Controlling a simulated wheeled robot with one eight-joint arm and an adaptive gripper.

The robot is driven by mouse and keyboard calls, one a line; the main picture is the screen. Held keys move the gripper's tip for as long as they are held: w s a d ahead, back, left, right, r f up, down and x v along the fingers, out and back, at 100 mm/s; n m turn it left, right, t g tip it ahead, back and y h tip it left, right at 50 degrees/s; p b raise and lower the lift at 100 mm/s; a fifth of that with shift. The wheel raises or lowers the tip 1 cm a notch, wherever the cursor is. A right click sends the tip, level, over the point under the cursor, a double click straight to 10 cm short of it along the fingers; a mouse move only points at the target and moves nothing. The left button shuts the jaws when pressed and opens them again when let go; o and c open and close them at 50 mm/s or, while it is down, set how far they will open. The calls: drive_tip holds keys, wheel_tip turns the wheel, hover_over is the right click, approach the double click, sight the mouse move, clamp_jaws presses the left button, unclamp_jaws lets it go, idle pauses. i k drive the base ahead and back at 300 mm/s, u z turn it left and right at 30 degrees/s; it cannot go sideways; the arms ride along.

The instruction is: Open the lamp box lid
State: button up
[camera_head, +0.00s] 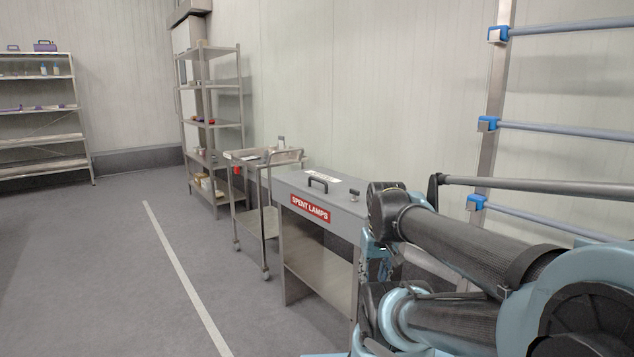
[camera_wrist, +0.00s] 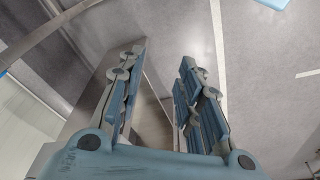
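The lamp box (camera_head: 345,219) is a grey metal box on a stand with a red "SPENT LAMPS" label (camera_head: 310,207). Its lid (camera_head: 335,186) lies flat and looks closed. A dark handle (camera_head: 317,181) stands on the lid, and a small knob or latch (camera_head: 354,192) sits near its right end. My gripper is mostly hidden behind my arm in the head view, close to the box's right end. In the wrist view my gripper (camera_wrist: 157,72) has its fingers apart with nothing between them. A grey metal surface, perhaps the box stand, shows beyond the fingers.
A metal cart (camera_head: 262,158) stands just left of the box, with a shelf rack (camera_head: 211,120) behind it. A rack with blue-clipped poles (camera_head: 560,130) stands at the right by the wall. The floor (camera_head: 100,270) at the left is clear, with a white line.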

sight(332, 188)
drive_tip(key=k, duration=1.05)
drive_tip(key=u, duration=0.5)
drive_tip(key=i, duration=1.65)
drive_tip(key=z, duration=0.55)
